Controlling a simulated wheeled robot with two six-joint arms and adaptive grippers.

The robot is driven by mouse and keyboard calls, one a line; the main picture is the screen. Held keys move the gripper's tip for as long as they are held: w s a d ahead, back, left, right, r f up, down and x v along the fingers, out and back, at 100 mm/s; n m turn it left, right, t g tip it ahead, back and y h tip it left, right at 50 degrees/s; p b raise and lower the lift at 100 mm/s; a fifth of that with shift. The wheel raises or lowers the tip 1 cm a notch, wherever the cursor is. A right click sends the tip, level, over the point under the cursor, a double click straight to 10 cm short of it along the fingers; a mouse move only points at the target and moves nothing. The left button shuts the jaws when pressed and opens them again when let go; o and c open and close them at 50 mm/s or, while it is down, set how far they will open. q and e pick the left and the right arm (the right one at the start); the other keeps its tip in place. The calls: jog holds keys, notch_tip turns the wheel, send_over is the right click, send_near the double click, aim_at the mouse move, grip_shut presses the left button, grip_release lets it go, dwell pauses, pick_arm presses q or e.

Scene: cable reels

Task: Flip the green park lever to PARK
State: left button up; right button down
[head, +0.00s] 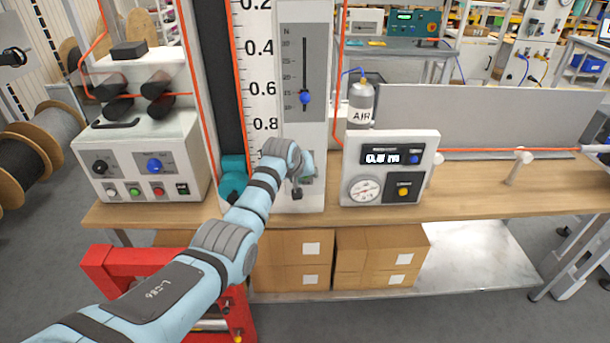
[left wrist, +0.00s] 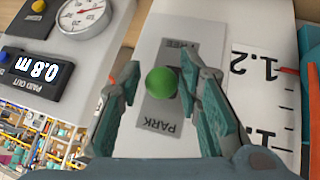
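The green park lever shows as a round green knob (left wrist: 161,82) on a grey label plate (left wrist: 160,108) in the left wrist view. The plate reads FREE at the top of that picture and PARK at the bottom, upside down. The knob appears near the middle of the plate. My left gripper (left wrist: 165,93) is open, with one finger on each side of the knob; contact is not clear. In the head view my left gripper (head: 297,190) is at the foot of the tall grey panel (head: 304,125), and my arm hides the knob. My right gripper is not in view.
A display box (head: 390,168) reading 0.8 m, with a gauge, stands just right of the panel. A number scale (head: 258,70) is left of it. A white control box (head: 142,155) is further left. The wooden bench (head: 480,190) is mostly clear at the right.

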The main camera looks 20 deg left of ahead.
pick_arm(q)
jog(key=shift+o, duration=0.2)
jog(key=v, duration=1.2)
jog(key=shift+w, duration=0.1)
